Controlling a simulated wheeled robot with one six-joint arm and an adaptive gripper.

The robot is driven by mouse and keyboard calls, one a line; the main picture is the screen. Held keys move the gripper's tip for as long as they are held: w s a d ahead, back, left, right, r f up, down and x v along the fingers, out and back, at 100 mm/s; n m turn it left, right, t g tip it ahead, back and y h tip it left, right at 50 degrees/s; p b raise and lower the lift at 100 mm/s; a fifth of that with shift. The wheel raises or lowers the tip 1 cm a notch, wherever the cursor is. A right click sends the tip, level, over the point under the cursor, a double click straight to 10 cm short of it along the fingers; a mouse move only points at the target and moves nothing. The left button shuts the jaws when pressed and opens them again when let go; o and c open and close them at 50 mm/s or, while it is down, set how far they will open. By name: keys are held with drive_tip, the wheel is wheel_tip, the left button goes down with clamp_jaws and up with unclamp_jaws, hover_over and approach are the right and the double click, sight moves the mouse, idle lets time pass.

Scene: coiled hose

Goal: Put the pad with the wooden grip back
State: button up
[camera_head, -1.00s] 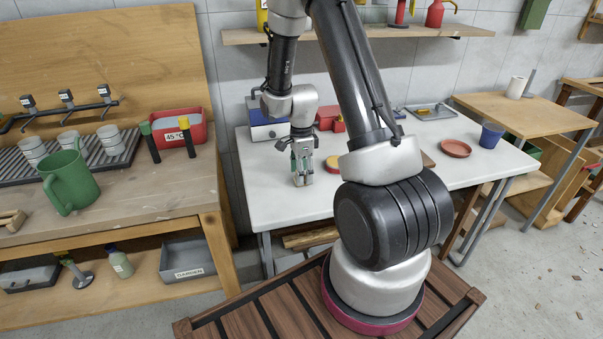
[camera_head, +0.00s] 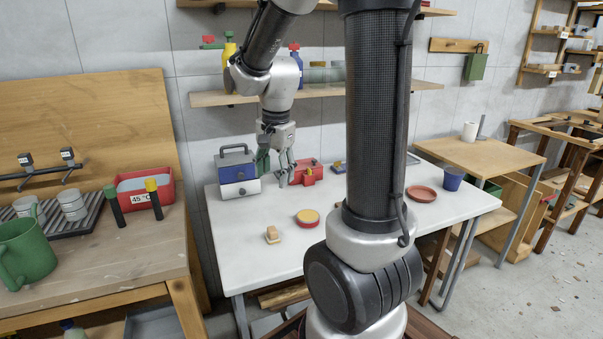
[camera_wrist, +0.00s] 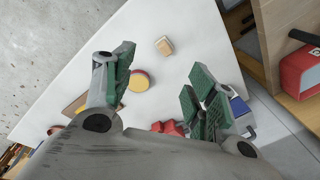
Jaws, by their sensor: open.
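The pad with the wooden grip (camera_head: 272,234) is a small tan block, lying on the white table (camera_head: 240,262) near its front left. It also shows in the wrist view (camera_wrist: 163,46), with a wooden top and a paler side. My gripper (camera_head: 286,178) is raised above the table, apart from the pad. In the wrist view my gripper (camera_wrist: 160,88) has its green-lined fingers spread wide with nothing between them. A round yellow and red piece (camera_head: 307,217) lies right of the pad; it also shows beside my left finger (camera_wrist: 139,81).
A blue and white box (camera_head: 238,172) and a red object (camera_head: 308,172) stand at the table's back. A terracotta dish (camera_head: 421,193) and a blue cup (camera_head: 453,179) are at the right. A shelf (camera_head: 225,98) hangs above. The table's front left is mostly clear.

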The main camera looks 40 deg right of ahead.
drive_tip(key=s+a+r+n+t, duration=0.1)
drive_tip(key=s+r+n, duration=0.3)
drive_tip(key=s+n, duration=0.3)
drive_tip(key=s+a+r+n+t, duration=0.1)
drive_tip(key=s+a+r+n, duration=0.1)
drive_tip(key=s+r+n, duration=0.2)
drive_tip(key=s+n, duration=0.3)
drive_tip(key=s, duration=0.3)
drive_tip(key=shift+r+t, duration=0.25)
drive_tip(key=shift+t, duration=0.15)
